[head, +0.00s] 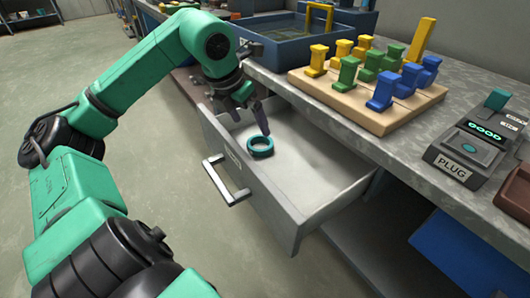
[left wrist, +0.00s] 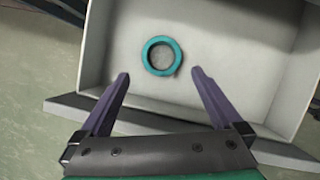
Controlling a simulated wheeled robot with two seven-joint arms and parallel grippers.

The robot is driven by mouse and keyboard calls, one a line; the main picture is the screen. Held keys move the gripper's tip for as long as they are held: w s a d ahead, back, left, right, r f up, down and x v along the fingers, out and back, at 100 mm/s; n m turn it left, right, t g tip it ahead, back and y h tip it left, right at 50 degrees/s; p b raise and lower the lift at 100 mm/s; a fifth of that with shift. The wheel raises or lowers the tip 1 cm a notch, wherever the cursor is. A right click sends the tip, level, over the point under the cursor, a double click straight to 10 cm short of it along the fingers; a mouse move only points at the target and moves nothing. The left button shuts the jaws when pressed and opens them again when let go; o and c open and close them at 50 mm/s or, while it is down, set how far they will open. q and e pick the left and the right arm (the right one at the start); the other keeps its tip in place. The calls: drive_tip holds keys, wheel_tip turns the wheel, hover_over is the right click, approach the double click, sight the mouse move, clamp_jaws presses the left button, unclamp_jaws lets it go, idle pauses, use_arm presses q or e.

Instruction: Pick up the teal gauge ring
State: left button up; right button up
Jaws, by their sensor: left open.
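The teal gauge ring (head: 260,146) lies flat on the floor of an open drawer (head: 318,205), toward its left end in the head view. In the left wrist view the ring (left wrist: 162,56) lies just beyond the fingertips, roughly centred between them. My left gripper (head: 250,124) is over the drawer, pointing down, open and empty, a little above and apart from the ring. In the left wrist view its two fingers (left wrist: 158,75) are spread wide. My right gripper is not in view.
The drawer has raised walls and a front handle (head: 226,180). On the bench above stand a wooden board (head: 370,119) with yellow, green and blue pegs, a blue tray (head: 262,50), and a grey device marked PLUG (head: 470,150). The rest of the drawer floor is clear.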

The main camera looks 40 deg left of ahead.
use_arm(q)
drive_tip(key=p, duration=0.1)
hover_over(262, 147)
drive_tip(key=s, duration=0.3)
drive_tip(key=f, duration=0.5)
drive_tip(key=shift+w, duration=0.25)
drive_tip(key=p+x, duration=0.1)
drive_tip(key=x, duration=0.1)
drive_tip(key=shift+w+f, duration=0.15)
drive_tip(key=shift+f, duration=0.35)
drive_tip(key=c, duration=1.3)
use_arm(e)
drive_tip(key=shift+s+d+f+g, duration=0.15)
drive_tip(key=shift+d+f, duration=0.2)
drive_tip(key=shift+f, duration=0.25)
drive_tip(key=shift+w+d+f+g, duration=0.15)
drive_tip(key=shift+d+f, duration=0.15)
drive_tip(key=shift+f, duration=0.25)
